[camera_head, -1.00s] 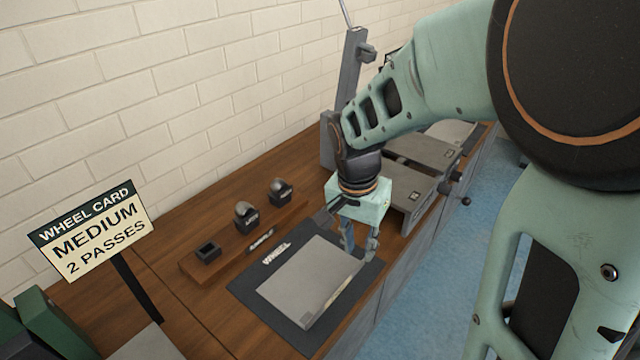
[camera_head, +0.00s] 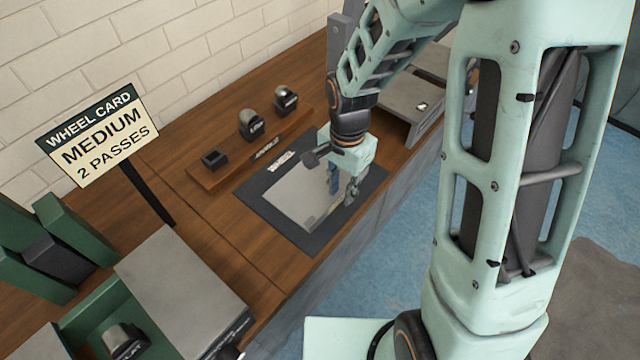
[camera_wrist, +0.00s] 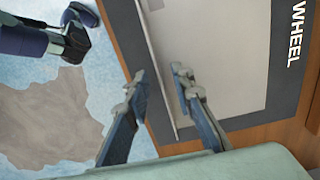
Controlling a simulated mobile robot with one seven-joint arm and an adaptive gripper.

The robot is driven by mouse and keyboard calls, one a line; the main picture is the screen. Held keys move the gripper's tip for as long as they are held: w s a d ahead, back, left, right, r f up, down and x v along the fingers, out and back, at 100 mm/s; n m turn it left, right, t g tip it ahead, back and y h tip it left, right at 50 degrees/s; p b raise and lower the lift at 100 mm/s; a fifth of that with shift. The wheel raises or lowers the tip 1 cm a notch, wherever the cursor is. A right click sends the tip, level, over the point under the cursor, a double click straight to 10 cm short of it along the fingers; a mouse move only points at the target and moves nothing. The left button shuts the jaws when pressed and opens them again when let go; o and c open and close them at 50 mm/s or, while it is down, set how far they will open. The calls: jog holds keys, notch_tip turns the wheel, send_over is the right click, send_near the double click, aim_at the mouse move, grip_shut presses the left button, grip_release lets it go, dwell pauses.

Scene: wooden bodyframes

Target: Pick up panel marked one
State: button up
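A flat grey panel (camera_head: 297,197) lies on a dark mat (camera_head: 262,212) lettered "WHEEL" on the wooden bench. I cannot read a number on it. My gripper (camera_head: 343,192) is at the panel's right part, pointing down, and covers some of it. In the wrist view my gripper (camera_wrist: 161,88) is open, with a clear gap between its fingers. The panel (camera_wrist: 215,50) shows there too, and its long edge runs between the two fingertips in the picture. I cannot tell whether either finger touches it.
A wooden rack (camera_head: 207,178) with several small dark blocks stands behind the mat. A "WHEEL CARD" sign (camera_head: 97,137) reads "MEDIUM 2 PASSES". Another grey slab (camera_head: 180,290) is at lower left, near green holders (camera_head: 75,232). Grey fixtures (camera_head: 400,100) stand beyond my gripper.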

jog(key=shift+f, duration=0.8)
jog(key=shift+c, duration=0.2)
grip_shut()
jog(key=shift+r, duration=0.25)
